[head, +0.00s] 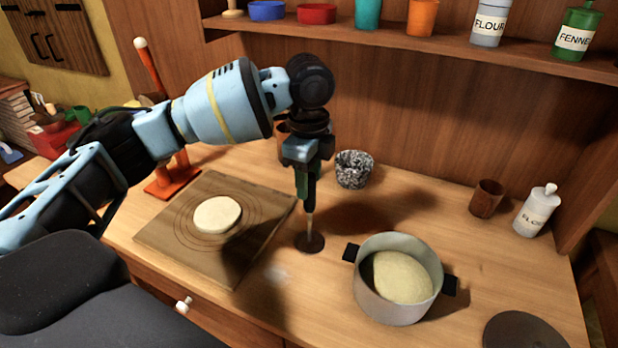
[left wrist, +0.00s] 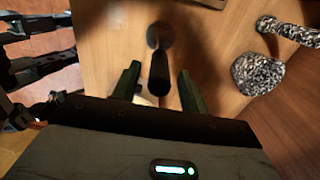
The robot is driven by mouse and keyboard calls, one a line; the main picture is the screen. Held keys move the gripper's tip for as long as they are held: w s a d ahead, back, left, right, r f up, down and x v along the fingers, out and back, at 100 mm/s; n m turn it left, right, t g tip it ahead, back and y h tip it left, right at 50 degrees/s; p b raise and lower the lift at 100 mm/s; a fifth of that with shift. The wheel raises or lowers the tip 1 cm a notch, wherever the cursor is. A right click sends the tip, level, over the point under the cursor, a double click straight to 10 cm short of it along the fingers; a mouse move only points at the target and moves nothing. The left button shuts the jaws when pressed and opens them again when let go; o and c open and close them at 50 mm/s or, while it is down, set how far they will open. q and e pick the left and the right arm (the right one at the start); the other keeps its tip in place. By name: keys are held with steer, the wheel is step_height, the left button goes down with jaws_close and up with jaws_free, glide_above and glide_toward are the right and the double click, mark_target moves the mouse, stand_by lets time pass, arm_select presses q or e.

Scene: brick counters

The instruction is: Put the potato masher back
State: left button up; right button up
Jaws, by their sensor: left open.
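The potato masher (head: 310,241) stands upright on the wooden counter, its round dark base flat on the wood. My left gripper (head: 308,195) points straight down above it, and the upper handle is largely hidden by the fingers in the head view. In the left wrist view, the masher's dark handle (left wrist: 159,72) stands between the two open fingers of my left gripper (left wrist: 159,82). The fingers are spread, with a gap on each side of the handle. My right gripper is not in view.
A pot (head: 390,308) with pale contents stands right of the masher. A board (head: 175,245) with flat dough (head: 217,214) lies left. A speckled bowl (head: 354,170) stands behind. A brown cup (head: 486,198) and white bottle (head: 537,210) stand at right, below a shelf (head: 400,36).

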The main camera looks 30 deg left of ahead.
arm_select(q)
step_height(320, 180, up, 10)
steer(key=shift+r+p, duration=0.25)
steer(key=shift+p, duration=0.05)
steer(key=shift+r, duration=0.65)
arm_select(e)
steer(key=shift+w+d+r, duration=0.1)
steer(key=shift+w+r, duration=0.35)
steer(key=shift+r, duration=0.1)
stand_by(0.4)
